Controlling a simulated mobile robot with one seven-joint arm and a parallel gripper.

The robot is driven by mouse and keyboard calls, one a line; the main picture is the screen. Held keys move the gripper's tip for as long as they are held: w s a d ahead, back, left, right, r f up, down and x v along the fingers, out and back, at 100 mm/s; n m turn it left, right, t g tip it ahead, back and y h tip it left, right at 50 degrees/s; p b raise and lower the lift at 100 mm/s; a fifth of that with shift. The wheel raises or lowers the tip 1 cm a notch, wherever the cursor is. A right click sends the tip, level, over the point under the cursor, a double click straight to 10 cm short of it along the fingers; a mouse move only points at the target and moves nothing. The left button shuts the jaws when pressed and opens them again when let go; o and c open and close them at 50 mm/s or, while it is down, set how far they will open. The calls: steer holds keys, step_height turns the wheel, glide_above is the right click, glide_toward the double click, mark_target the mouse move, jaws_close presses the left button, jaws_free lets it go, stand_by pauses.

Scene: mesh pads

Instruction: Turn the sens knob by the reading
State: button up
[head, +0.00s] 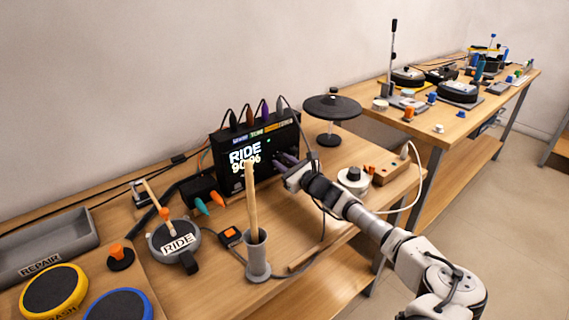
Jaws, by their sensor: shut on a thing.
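The black drum module (254,155) stands upright near the back of the bench. Its screen (245,152) shows "RIDE" with a percent reading under it that looks like 90%, its middle crossed by a drumstick. My gripper (281,162) is at the right part of the module's front, with dark purplish fingers against the panel. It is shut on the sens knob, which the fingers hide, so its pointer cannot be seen. A round grey pad labelled "RIDE" (175,245) lies on the bench to the left.
A drumstick (252,200) stands in a grey holder (257,262) in front of the module. Cables plug into the module's top. A black cymbal pad (332,106) stands behind right. A white-topped spool (352,180) and wooden block (388,168) sit right of my arm.

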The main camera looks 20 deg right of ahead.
steer(key=shift+f+n+b, duration=0.1)
steer(key=shift+n+b, duration=0.2)
steer(key=n+b, duration=0.2)
steer(key=b, duration=0.1)
steer(key=shift+f+n, duration=0.15)
steer(key=shift+n, duration=0.15)
steer(key=n+b, duration=0.2)
steer(key=shift+n+b, duration=0.3)
steer(key=shift+n, duration=0.1)
steer(key=n+b, duration=0.3)
steer(key=shift+n, duration=0.4)
steer(key=shift+r+n+b, duration=0.2)
steer(key=shift+n+b, duration=0.4)
steer(key=o, duration=1)
